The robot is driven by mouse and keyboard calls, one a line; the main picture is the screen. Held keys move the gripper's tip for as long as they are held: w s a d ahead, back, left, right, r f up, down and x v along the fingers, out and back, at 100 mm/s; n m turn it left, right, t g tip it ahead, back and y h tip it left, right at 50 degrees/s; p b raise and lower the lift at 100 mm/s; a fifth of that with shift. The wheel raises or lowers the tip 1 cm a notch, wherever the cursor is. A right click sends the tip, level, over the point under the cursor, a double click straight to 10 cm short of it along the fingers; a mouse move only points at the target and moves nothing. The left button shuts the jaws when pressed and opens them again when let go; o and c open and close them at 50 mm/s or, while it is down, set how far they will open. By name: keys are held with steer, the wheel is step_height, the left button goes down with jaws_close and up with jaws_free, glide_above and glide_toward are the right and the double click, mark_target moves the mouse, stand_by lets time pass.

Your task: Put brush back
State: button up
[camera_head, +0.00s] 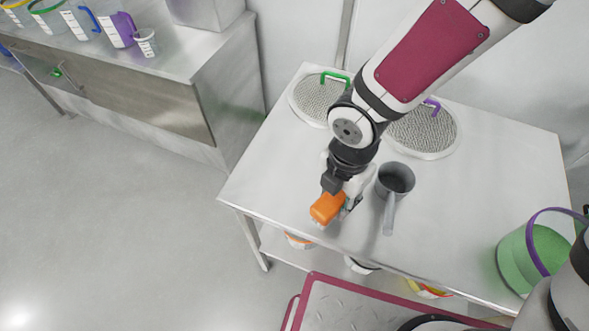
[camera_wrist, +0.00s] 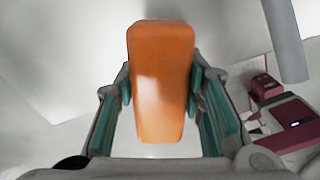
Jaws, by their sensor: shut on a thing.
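The brush (camera_head: 326,208) shows as an orange block near the front left part of the steel table. My gripper (camera_head: 347,196) is shut on it and hides part of it. In the wrist view the orange brush (camera_wrist: 160,85) stands between the two green-padded fingers of my gripper (camera_wrist: 163,98), with a finger on each side. Whether the brush touches the tabletop, I cannot tell. No holder for the brush can be made out.
A grey scoop (camera_head: 395,180) lies just right of my gripper. Two round sieves with a green handle (camera_head: 315,98) and a purple handle (camera_head: 428,135) lie at the back of the table (camera_head: 480,205). A green bucket (camera_head: 520,262) stands at right. A maroon-edged cart (camera_head: 355,305) is in front.

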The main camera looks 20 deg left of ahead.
steer(key=w+a, duration=0.2)
steer(key=a, duration=0.2)
steer(key=w+a+f, duration=0.1)
steer(key=a, duration=0.3)
steer(key=w+a, duration=0.2)
steer(key=a, duration=0.3)
steer(key=shift+w+f+p, duration=0.2)
steer(key=shift+w+p, duration=0.1)
steer(key=shift+p, duration=0.05)
steer(key=shift+w+a+f+p, duration=0.1)
steer(key=shift+a+f+p, duration=0.1)
steer(key=shift+f, duration=0.7)
steer(key=shift+a+f+p, duration=0.1)
steer(key=shift+f+p, duration=0.05)
steer(key=shift+f, duration=0.7)
steer(key=shift+f, duration=0.1)
steer(key=o, duration=0.7)
steer(key=shift+f, duration=0.1)
steer(key=o, duration=0.4)
step_height(320, 180, up, 12)
steer(key=shift+r+b, duration=0.2)
steer(key=shift+b, duration=0.1)
